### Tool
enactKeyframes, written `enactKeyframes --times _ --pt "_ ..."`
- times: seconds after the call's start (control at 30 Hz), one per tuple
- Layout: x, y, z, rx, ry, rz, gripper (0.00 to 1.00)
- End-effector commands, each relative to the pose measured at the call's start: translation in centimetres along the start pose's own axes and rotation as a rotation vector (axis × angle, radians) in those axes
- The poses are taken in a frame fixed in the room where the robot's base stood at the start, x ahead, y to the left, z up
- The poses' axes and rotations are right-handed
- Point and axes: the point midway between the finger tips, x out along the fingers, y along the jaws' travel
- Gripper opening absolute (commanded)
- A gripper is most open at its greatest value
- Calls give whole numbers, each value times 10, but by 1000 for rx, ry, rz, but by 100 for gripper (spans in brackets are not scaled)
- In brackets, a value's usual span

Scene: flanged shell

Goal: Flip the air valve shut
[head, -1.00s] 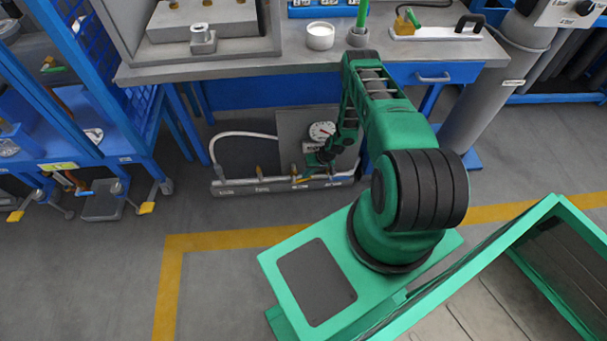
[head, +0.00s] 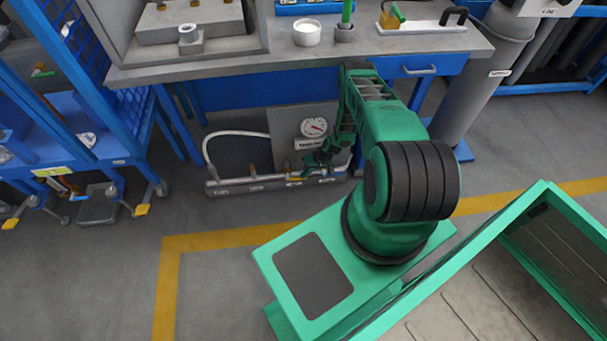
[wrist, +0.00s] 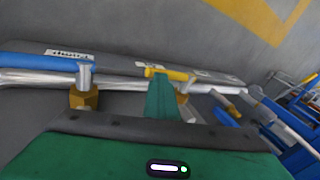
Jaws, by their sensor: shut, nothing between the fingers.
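A pipe manifold (head: 235,187) with several small valves runs along the floor under the workbench. In the wrist view a valve with a yellow handle (wrist: 170,74) sits near the middle, and a valve with a long blue handle (wrist: 40,63) sits at the left. Both handles look roughly in line with the pipe.
A grey panel with a round gauge (head: 314,127) stands behind the manifold. A pale hose (head: 207,150) loops at its left end. The workbench (head: 290,60) overhangs from above. A blue rack (head: 85,120) stands to the left. The floor in front is clear.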

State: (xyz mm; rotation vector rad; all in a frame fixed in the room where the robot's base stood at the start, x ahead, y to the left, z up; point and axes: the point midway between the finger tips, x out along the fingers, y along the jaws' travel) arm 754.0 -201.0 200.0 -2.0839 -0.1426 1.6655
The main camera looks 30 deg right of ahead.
Motion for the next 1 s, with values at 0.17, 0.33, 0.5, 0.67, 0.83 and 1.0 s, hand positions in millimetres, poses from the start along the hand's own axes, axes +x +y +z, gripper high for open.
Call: enactKeyframes --times 0.17,0.33,0.5,0.67,0.83,1.0 --pt "6 14 6 4 -12 25 0" --pt "9 16 6 6 -15 27 0" --pt "9 16 6 8 -18 28 0" --pt "-4 10 4 9 -17 24 0" --pt "-37 -9 2 2 -1 10 0" --pt "-67 6 7 0 7 3 0"
